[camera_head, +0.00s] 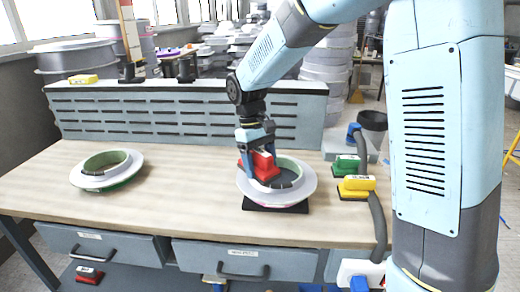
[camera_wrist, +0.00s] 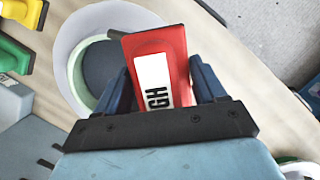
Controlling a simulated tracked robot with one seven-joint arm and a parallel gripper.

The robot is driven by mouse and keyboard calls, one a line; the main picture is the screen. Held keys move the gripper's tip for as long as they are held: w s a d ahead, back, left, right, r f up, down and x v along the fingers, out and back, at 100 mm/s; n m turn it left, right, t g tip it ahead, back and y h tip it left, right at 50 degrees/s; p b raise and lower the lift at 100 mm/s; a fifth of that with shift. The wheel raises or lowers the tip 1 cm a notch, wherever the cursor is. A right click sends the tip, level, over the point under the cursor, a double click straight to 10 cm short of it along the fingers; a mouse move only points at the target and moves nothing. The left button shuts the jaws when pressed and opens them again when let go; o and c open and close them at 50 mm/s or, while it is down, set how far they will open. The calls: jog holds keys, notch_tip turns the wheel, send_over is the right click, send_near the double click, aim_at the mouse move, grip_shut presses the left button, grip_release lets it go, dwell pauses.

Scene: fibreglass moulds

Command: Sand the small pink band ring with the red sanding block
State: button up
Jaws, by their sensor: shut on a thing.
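My gripper (camera_head: 258,148) is shut on the red sanding block (camera_head: 264,168). In the wrist view the block (camera_wrist: 158,65) sits between the two blue fingers of my gripper (camera_wrist: 165,88), its white label facing the camera. The block is at the inner rim of a pale ring (camera_head: 299,190) on a dark mat (camera_head: 258,207); I cannot tell whether they touch. The ring (camera_wrist: 70,35) has a pale flange and a greenish inner wall; the gripper and block hide part of it. A second pale ring (camera_head: 128,172) lies on the left of the bench. No pink band shows clearly on either.
Green (camera_head: 346,164) and yellow (camera_head: 357,184) sanding blocks sit at the bench's right end, beside a grey hose (camera_head: 378,225). A slotted grey panel (camera_head: 185,112) runs along the back. The bench between the rings is clear. Another red block (camera_head: 89,275) lies below the bench.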

aim_at(262, 152)
jog(key=shift+r, duration=2.3)
jog(key=shift+s, duration=0.1)
